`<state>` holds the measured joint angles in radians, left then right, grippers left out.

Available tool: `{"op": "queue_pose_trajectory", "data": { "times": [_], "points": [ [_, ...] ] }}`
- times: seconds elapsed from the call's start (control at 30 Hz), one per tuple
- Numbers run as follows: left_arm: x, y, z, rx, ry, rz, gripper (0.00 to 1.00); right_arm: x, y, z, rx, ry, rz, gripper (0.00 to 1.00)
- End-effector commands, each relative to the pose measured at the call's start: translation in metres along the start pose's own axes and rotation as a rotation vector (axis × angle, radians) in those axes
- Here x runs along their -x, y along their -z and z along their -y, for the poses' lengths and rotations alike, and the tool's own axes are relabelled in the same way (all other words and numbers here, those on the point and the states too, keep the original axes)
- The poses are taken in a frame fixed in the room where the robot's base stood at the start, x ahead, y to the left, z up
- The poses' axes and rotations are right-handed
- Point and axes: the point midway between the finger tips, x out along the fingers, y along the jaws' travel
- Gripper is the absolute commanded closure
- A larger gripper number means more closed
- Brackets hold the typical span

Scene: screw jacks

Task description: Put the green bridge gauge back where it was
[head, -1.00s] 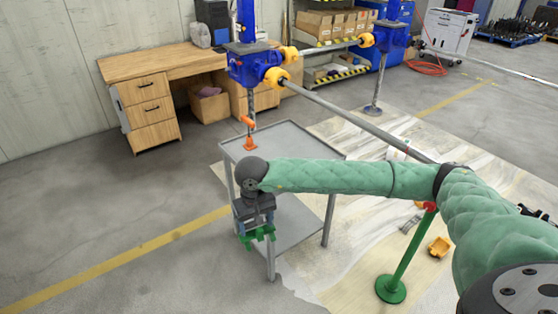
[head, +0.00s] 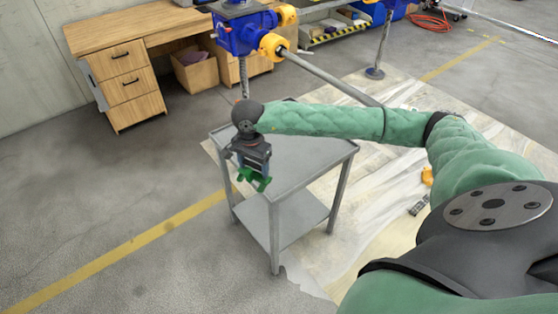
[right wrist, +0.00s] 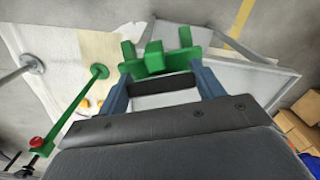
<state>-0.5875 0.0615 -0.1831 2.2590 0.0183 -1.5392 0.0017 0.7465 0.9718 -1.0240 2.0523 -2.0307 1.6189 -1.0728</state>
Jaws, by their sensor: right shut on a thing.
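The green bridge gauge (head: 255,180) is held in my right gripper (head: 252,170), at the left edge of the grey cart's top as the head view shows it. Whether it touches the cart top or hangs above it cannot be told. In the right wrist view the gauge (right wrist: 155,62) sits across the tips of the blue fingers of my right gripper (right wrist: 161,80), with its blocky green legs pointing away from the wrist. The grey cart (head: 310,158) has a top and a lower shelf, and part of its top is hidden behind my right arm. My left gripper is not in view.
A wooden desk (head: 120,40) stands at the back left. A blue screw jack (head: 238,35) with yellow couplings and a long shaft (head: 335,78) stands behind the cart. The right wrist view shows a green stand (right wrist: 75,108) with a red top. Floor left of the cart is clear.

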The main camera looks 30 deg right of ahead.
Motion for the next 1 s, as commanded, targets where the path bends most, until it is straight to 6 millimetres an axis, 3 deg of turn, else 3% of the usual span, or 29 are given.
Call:
{"op": "queue_pose_trajectory", "data": {
  "times": [1.0],
  "points": [
    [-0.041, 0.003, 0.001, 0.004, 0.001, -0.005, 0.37, 0.018, 0.152, -0.074, -2.069, -0.003, -0.001, 0.67]
  ]
}}
